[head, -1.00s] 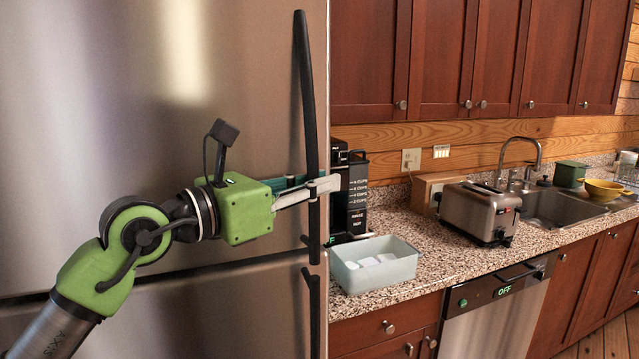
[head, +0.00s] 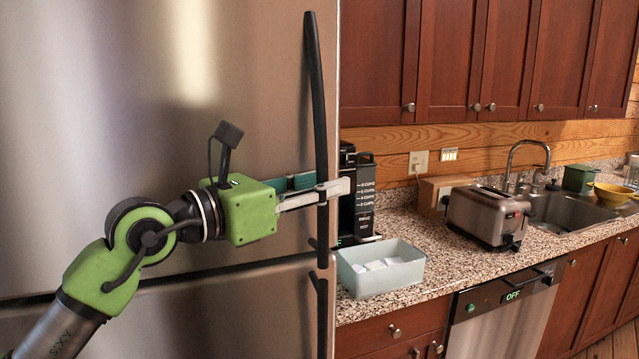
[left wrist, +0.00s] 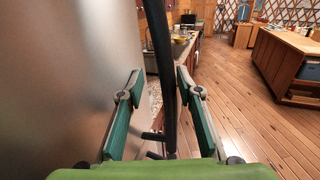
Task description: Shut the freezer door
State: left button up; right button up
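A large brushed-steel fridge-freezer fills the left of the head view, with an upper door (head: 250,80) and a lower door (head: 230,320) split by a dark seam. I cannot tell which is the freezer door, or whether either stands ajar. A long black upright handle (head: 317,90) runs down the upper door's right edge. My left gripper (head: 325,188) is at this handle's lower part. In the left wrist view, the handle (left wrist: 161,50) passes between the two green fingers, which are spread with gaps beside it. My right gripper is not in view.
A second black handle (head: 321,310) is on the lower door. On the speckled counter (head: 420,285) right of the fridge stand a pale bin (head: 380,285), a coffee maker (head: 362,210) and a toaster (head: 475,212). Open wooden floor (left wrist: 235,110) shows in the left wrist view.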

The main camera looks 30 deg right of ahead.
pick_arm(q)
jog(key=s+a, duration=0.2)
jog(key=a, duration=1)
jog(key=shift+w, duration=0.1)
